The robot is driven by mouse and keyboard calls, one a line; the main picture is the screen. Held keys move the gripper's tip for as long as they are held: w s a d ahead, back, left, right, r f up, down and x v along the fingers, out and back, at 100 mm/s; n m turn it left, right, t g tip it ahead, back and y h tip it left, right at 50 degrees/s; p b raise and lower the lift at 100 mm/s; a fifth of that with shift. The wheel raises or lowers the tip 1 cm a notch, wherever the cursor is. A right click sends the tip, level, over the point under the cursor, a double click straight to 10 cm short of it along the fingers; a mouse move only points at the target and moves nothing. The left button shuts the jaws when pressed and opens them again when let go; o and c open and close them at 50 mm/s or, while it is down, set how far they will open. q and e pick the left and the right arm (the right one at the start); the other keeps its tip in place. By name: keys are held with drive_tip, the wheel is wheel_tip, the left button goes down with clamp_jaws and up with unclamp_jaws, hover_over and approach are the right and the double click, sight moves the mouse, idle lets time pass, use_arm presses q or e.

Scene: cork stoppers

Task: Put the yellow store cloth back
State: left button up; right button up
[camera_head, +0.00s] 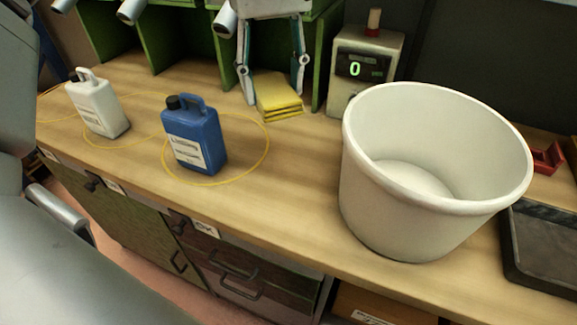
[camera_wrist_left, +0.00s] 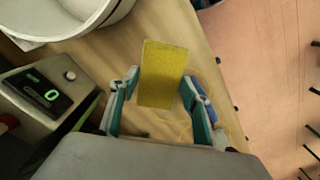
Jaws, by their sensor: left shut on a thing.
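The yellow cloth (camera_head: 280,106) is a folded, layered block in front of the green cubbies. My left gripper (camera_head: 275,94) is shut on it, with one finger at each side. In the left wrist view the cloth (camera_wrist_left: 162,72) sits between the two fingers of my left gripper (camera_wrist_left: 159,80), over the wooden bench. I cannot tell whether its underside touches the bench. My right gripper is not in view.
Green cubbies (camera_head: 160,40) stand at the back, beside a box with a green "0" display (camera_head: 362,67). A large white tub (camera_head: 400,200) fills the right. A blue jug (camera_head: 195,135) and white jug (camera_head: 97,108) stand left, by yellow rings. The front middle bench is clear.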

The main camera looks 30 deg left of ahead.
use_arm(q)
wheel_tip(320, 180, down, 8)
drive_tip(key=b, duration=0.2)
hover_over(277, 180)
wheel_tip(277, 180, down, 6)
drive_tip(key=r, duration=0.1)
drive_tip(key=shift+f+b, duration=0.5)
drive_tip(key=shift+f, duration=0.1)
wheel_tip(277, 180, down, 5)
drive_tip(key=shift+b, duration=0.6)
drive_tip(key=shift+f, duration=0.3)
drive_tip(key=shift+r, duration=0.1)
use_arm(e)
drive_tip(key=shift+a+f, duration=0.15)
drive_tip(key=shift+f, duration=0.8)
use_arm(q)
drive_tip(key=o, duration=1.1)
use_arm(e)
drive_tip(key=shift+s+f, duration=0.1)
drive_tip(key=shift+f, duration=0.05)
